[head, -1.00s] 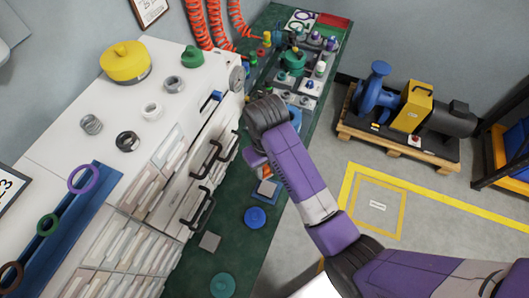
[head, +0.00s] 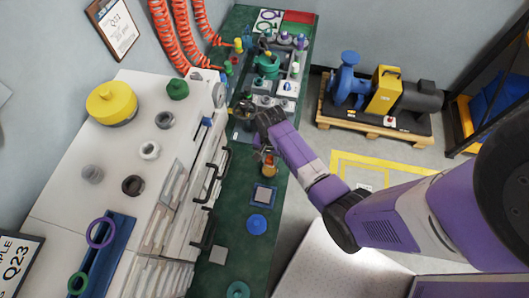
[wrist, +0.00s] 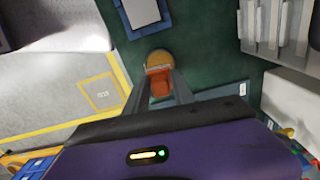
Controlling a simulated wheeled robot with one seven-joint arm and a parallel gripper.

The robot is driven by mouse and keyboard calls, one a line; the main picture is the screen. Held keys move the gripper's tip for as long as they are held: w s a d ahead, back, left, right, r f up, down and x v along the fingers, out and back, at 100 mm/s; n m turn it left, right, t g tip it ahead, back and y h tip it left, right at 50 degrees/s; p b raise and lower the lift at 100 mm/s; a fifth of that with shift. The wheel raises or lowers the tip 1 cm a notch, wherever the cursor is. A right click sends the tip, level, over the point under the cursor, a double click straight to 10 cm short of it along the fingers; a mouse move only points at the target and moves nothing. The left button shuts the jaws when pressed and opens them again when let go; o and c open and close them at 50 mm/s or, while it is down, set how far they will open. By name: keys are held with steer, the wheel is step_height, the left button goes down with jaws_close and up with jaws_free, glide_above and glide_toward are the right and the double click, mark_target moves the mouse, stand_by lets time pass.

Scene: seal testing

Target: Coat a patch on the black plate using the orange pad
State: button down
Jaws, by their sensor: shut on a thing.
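My gripper (wrist: 158,78) is shut on the orange pad (wrist: 158,86), which shows between the fingers in the wrist view. A rounder tan-orange part (wrist: 158,58) shows just beyond the fingertips. In the head view, the orange pad (head: 269,170) hangs below my wrist over the green bench top; I cannot tell its exact height. A blue-edged square with a pale grey face (head: 263,195) lies just nearer than the pad. It also shows in the wrist view (wrist: 141,12). I cannot pick out the black plate with certainty; my arm hides part of the bench.
The green bench (head: 232,205) also carries a blue disc (head: 257,225), a grey square (head: 219,254) and a teal disc (head: 238,290). A white drawer cabinet (head: 75,150) stands along its left. Valves and fittings (head: 268,65) crowd the far end. A pump on a pallet (head: 375,95) stands right.

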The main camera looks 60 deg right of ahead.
steer(key=b, duration=0.6)
glide_above(269, 170)
steer(key=shift+d+f, duration=0.1)
steer(key=shift+f, duration=2.8)
steer(key=shift+s+f, duration=0.1)
steer(key=shift+f, duration=0.5)
step_height(269, 170, up, 7)
steer(key=p, duration=0.6)
steer(key=shift+r+p, duration=0.1)
steer(key=shift+p, duration=0.2)
